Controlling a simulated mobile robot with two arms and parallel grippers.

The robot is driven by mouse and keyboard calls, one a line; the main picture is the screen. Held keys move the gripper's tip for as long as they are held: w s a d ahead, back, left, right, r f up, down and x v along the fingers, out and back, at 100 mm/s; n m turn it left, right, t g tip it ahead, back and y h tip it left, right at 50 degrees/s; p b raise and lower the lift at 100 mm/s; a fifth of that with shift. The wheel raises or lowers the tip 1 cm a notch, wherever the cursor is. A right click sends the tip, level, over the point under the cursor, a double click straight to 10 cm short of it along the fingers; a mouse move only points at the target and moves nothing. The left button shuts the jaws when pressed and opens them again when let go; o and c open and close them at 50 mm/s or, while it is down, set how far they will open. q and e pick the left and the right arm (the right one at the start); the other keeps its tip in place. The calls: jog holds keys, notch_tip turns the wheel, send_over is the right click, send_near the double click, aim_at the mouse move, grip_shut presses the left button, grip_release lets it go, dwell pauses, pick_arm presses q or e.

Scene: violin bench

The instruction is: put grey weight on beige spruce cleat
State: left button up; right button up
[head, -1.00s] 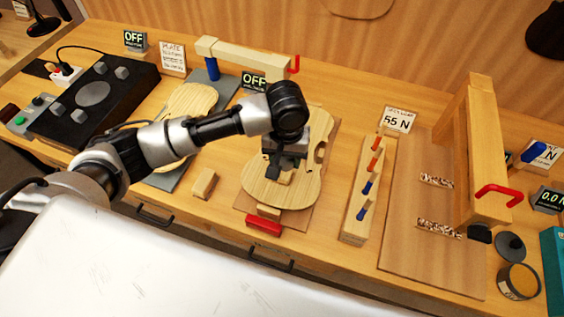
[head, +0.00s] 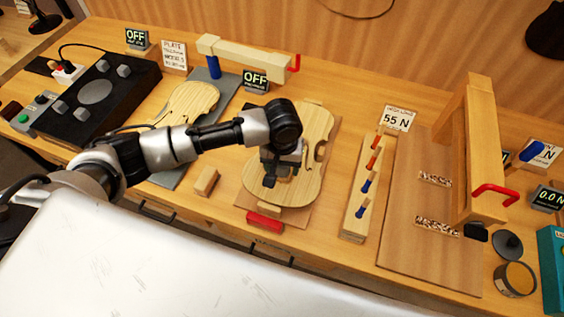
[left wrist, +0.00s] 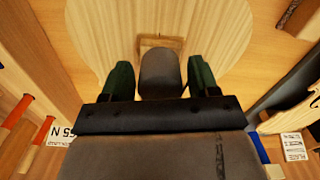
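The grey weight (left wrist: 160,74) is a rounded dark grey piece between the two green fingers of my left gripper (left wrist: 161,75). In the left wrist view a narrow gap shows on each side of it, so the fingers look open around it. The beige spruce cleat (left wrist: 158,42) shows just past the weight's far end, on the pale violin plate (left wrist: 215,35). I cannot tell whether weight and cleat touch. In the head view my left gripper (head: 270,178) is low over the middle of the violin plate (head: 311,160) and hides the cleat. My right gripper is not in view.
A wooden rack with red and blue pegs (head: 352,220) stands right of the plate. A small wooden block (head: 206,181) lies to the left, and a red-handled clamp (head: 265,222) at the plate's near end. A wooden frame with a red handle (head: 478,150) stands farther right.

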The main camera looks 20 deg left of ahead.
pick_arm(q)
jog(key=shift+o, duration=0.5)
jog(key=shift+r, duration=0.1)
jog(key=shift+r, duration=0.25)
notch_tip(320, 180, up, 11)
jog(key=shift+f+b, duration=0.2)
jog(key=shift+b, duration=0.65)
jog(key=shift+r, duration=0.5)
